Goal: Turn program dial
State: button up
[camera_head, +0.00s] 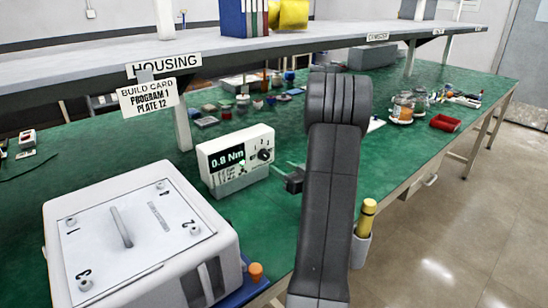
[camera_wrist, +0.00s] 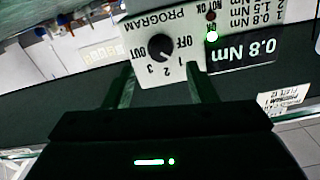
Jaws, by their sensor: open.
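The program dial (camera_wrist: 161,47) is a round black knob on the white face of a small controller box (camera_head: 228,178). The wrist view shows the face upside down, with OFF, 1, 2, 3 and OUT around the knob. I cannot surely tell which mark it points at. The dial also shows in the head view (camera_head: 264,155). The box's display (camera_head: 227,158) reads 0.8 Nm, and a green lamp (camera_wrist: 212,37) is lit. My gripper (camera_wrist: 163,78) is open and empty, its two fingers spread before the face with the dial between them in the picture, apparently not touching it.
A build card (camera_head: 149,97) under the shelf (camera_head: 90,77) reads PROGRAM 1, PLATE 12. A white housing (camera_head: 140,250) stands front left on the green bench. A yellow-handled tool (camera_head: 367,215) sits in a holder at the front edge. Jars (camera_head: 402,108) and a red tray (camera_head: 445,123) are far right.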

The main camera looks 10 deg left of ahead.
aim_at(267, 158)
jog(key=x, duration=0.6)
jog(key=shift+w+a, duration=0.15)
jog(key=shift+a, duration=0.15)
jog(key=c, duration=1)
